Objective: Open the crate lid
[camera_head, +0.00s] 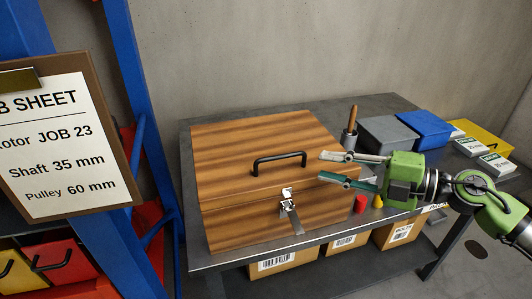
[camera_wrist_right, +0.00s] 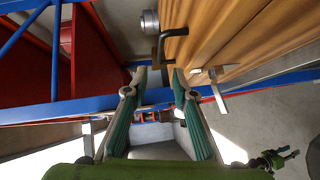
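The wooden crate (camera_head: 228,228) stands on the dark table with its lid (camera_head: 235,140) down. A black bar handle (camera_head: 280,160) is on the lid and also shows in the right wrist view (camera_wrist_right: 170,42). A metal latch (camera_head: 288,204) sits at the front, its strap sticking out and down; it shows in the wrist view (camera_wrist_right: 209,80) too. My right gripper (camera_head: 323,166) is open and empty, fingers pointing left at the lid's right part, apart from the handle. A small green shape (camera_wrist_right: 270,161) low in the wrist view looks like my left gripper, too small to read.
A cup with a wooden-handled tool (camera_head: 350,138) stands behind the right gripper. Grey (camera_head: 386,134) and blue (camera_head: 424,130) bins are to the right. A job sheet (camera_head: 55,145) is at left.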

